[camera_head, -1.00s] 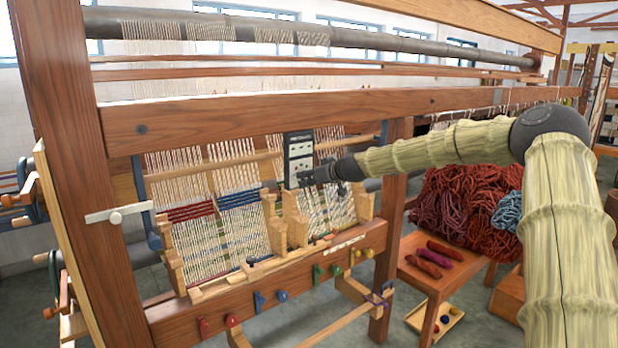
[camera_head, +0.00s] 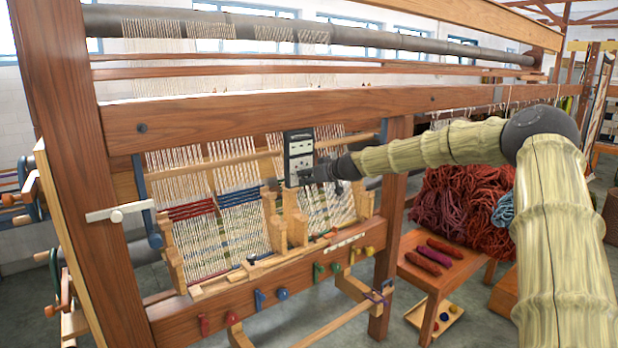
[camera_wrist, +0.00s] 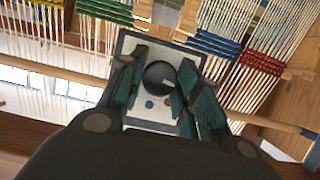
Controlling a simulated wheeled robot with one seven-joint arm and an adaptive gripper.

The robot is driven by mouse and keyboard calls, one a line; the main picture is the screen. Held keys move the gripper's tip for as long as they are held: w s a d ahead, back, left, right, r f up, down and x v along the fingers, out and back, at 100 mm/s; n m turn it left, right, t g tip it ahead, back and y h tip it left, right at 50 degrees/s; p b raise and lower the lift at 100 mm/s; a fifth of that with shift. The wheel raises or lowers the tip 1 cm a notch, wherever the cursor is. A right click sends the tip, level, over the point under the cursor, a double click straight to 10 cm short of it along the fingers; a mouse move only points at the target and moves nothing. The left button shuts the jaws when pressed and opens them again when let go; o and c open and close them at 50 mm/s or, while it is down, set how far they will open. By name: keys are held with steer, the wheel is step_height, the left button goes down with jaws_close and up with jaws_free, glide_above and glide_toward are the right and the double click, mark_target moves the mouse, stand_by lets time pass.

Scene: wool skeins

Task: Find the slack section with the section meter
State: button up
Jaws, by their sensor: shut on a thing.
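The section meter (camera_head: 299,155), a flat dark-edged box with a pale face, is upright in front of the loom's warp. My gripper (camera_head: 308,176) is shut on it from the right. In the wrist view, the green-padded fingers of my gripper (camera_wrist: 164,92) lie on either side of a dark round knob on the meter (camera_wrist: 139,120).
The loom's wooden beam (camera_head: 230,119) runs above the meter. Wooden blocks (camera_head: 277,222) stand between sections below it. A bench (camera_head: 445,274) with several skeins and a heap of red wool (camera_head: 465,205) stand at right.

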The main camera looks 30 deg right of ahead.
steer(key=shift+b, duration=0.45)
steer(key=m+y+b, duration=0.1)
steer(key=m+b, duration=0.1)
steer(key=b, duration=0.1)
steer(key=m+y+b, duration=0.2)
steer(key=b, duration=0.1)
steer(key=shift+d+f, duration=0.15)
steer(key=shift+d, duration=0.05)
steer(key=shift+m+y+b, duration=0.3)
steer(key=shift+m+b, duration=0.1)
steer(key=shift+m, duration=0.2)
steer(key=shift+r, duration=0.2)
steer(key=o, duration=1)
steer(key=shift+d+f, duration=0.1)
steer(key=shift+d, duration=0.05)
steer(key=shift+s, duration=0.1)
